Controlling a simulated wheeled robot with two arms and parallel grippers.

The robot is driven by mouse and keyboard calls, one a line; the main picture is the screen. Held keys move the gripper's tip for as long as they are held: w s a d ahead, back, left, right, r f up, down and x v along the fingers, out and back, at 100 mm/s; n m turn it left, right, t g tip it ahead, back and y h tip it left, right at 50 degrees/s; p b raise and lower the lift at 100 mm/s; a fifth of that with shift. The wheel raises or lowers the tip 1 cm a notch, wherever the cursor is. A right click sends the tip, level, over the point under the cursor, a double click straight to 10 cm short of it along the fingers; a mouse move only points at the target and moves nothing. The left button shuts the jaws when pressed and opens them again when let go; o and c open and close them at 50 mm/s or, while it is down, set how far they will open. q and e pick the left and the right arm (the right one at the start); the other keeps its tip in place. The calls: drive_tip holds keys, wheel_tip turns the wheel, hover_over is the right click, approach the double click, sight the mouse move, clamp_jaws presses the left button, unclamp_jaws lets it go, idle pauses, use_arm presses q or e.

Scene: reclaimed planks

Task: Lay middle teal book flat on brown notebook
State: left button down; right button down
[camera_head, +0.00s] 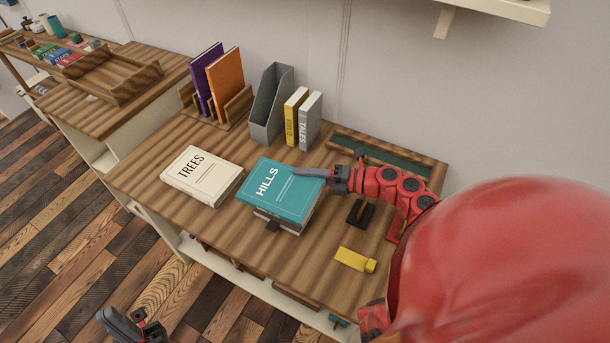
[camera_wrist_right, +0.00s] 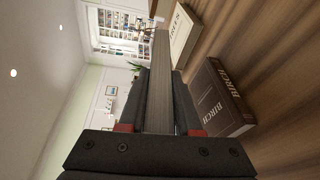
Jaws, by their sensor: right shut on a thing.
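The teal book (camera_head: 280,200), marked HILLS, is level with its cover up, over the middle of the desk. My right gripper (camera_head: 328,178) is shut on its right edge. In the right wrist view the teal book shows edge-on (camera_wrist_right: 162,85) between the fingers (camera_wrist_right: 162,100). A dark brown book marked BIRCH (camera_wrist_right: 222,98), apparently the brown notebook, lies flat on the desk below, with a gap to the held book. In the head view the teal book hides most of it. My left gripper (camera_head: 125,322) is low at the bottom left, away from the desk; its jaw opening is unclear.
A cream TREES book (camera_head: 202,175) lies just left. Behind stand a purple book (camera_head: 207,75) and an orange book (camera_head: 226,82) in a rack, a grey file holder (camera_head: 270,105), and yellow and grey books. A yellow item (camera_head: 352,260) lies front right.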

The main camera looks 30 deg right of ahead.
drive_tip(key=shift+f+b, duration=2.75)
drive_tip(key=shift+f, duration=0.3)
drive_tip(key=c, duration=0.5)
unclamp_jaws()
drive_tip(key=shift+s+d, duration=0.1)
drive_tip(key=shift+b+v, duration=0.55)
drive_tip(key=shift+v, duration=3.55)
drive_tip(key=shift+s+d+r, duration=0.1)
drive_tip(key=shift+s+d, duration=0.1)
drive_tip(key=shift+d, duration=0.05)
